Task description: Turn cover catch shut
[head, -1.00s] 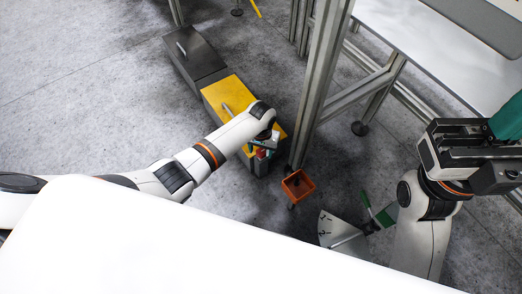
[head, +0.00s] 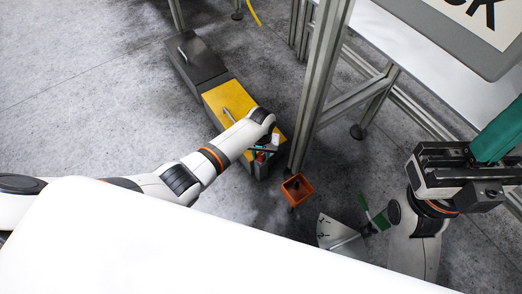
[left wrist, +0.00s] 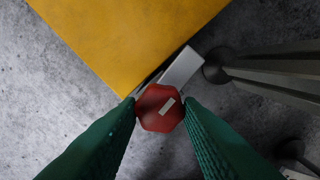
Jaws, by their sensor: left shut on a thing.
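The catch is a red hexagonal knob (left wrist: 160,108) with a pale bar mark, at the corner of a yellow cover (left wrist: 150,35). In the left wrist view the mark runs slanted, up to the right. My left gripper (head: 263,152) is shut on the knob, with one green fingertip on each side of it. A pale metal strip (left wrist: 182,68) lies just beyond the knob. In the head view the yellow cover (head: 232,98) tops a low box on the floor, and my arm partly hides its near end. My right gripper (head: 490,142) is raised at the right edge, its jaws unclear.
A dark box (head: 192,58) adjoins the yellow one. A metal post (head: 318,90) stands close to the right. An orange bin (head: 297,188), a dustpan (head: 340,232) and a green brush (head: 378,215) lie nearer. Open floor (head: 90,90) is at left.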

